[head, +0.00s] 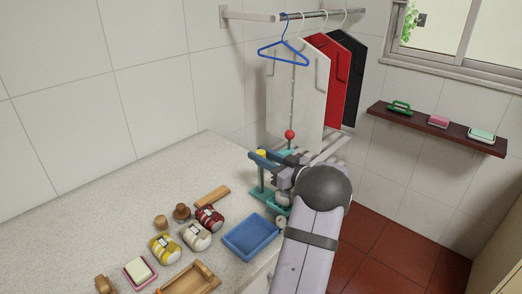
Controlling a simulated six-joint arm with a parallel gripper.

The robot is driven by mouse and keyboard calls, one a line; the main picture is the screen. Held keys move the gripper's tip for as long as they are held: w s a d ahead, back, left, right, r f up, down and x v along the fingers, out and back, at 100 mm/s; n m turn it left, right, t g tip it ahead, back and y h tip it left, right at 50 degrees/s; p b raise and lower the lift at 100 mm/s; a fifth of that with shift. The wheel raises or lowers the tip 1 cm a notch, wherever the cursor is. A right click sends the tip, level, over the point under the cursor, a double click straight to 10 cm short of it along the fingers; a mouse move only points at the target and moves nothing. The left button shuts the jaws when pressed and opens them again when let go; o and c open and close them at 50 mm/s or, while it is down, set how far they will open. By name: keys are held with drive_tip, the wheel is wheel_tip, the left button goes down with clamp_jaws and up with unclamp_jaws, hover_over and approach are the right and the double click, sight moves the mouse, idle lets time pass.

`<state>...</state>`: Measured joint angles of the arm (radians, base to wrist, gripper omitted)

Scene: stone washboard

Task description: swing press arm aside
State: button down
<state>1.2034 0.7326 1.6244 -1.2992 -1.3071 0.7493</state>
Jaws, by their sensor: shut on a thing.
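A yellow cap (261,153) sits at the post end of this arm. A red ball knob (290,134) stands up just behind it. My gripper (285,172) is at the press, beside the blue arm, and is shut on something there. My grey arm comes from the bottom right and hides the fingertips and much of the press, so the exact grip cannot be seen.
A blue tray (251,237) sits close in front of the press. Several jars, including a red one (209,219), and a soap dish (140,272) lie to the left. Hanging clothes (297,90) are behind the press. The counter's back left is clear.

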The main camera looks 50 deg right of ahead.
drive_tip(key=shift+n+y+p, duration=0.4)
drive_tip(key=shift+n+y, duration=0.7)
drive_tip(key=shift+y, duration=0.6)
drive_tip(key=shift+n+g+y, duration=0.3)
drive_tip(key=shift+y, duration=0.2)
drive_tip(key=c, duration=1.4)
unclamp_jaws()
drive_tip(key=shift+r, duration=0.1)
drive_tip(key=shift+s, duration=0.1)
drive_tip(key=shift+s+d, duration=0.2)
drive_tip(key=shift+s, duration=0.35)
drive_tip(key=shift+b+v, duration=1.1)
drive_tip(key=shift+v, duration=1.9)
